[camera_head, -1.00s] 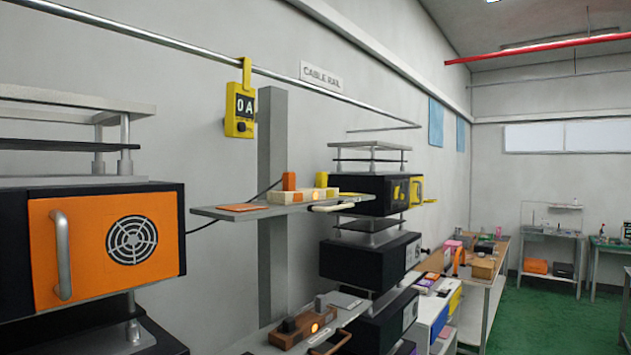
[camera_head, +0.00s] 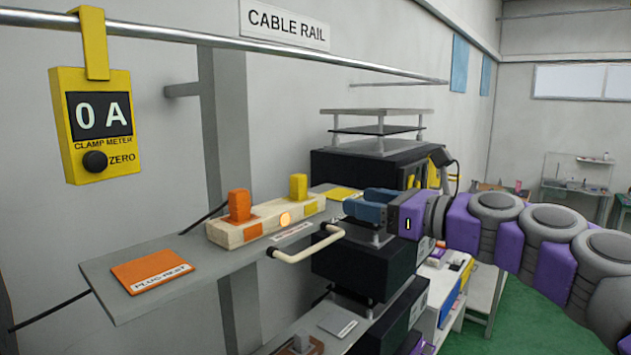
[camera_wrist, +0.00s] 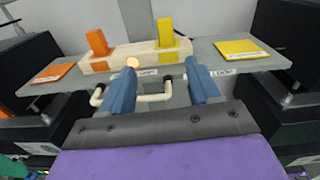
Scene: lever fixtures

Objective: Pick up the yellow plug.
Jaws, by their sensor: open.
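The yellow plug (camera_head: 299,187) stands upright in the right end of a cream power strip (camera_head: 265,220) on a grey shelf. An orange plug (camera_head: 239,206) stands upright at the strip's left end. In the wrist view the yellow plug (camera_wrist: 165,32) is beyond my fingertips and lies between their lines, nearer the right finger. The orange plug (camera_wrist: 97,42) is left of the left finger. My gripper (camera_head: 364,204) has blue fingers and is to the right of the yellow plug, apart from it. In the wrist view my gripper (camera_wrist: 163,78) is open, with nothing held between its fingers.
A cream handle (camera_head: 308,247) juts from the shelf's front edge, below and between my fingers in the wrist view. An orange plug-rest pad (camera_head: 150,274) and a yellow pad (camera_head: 343,193) lie on the shelf. A yellow clamp meter (camera_head: 95,125) hangs from the cable rail (camera_head: 200,42).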

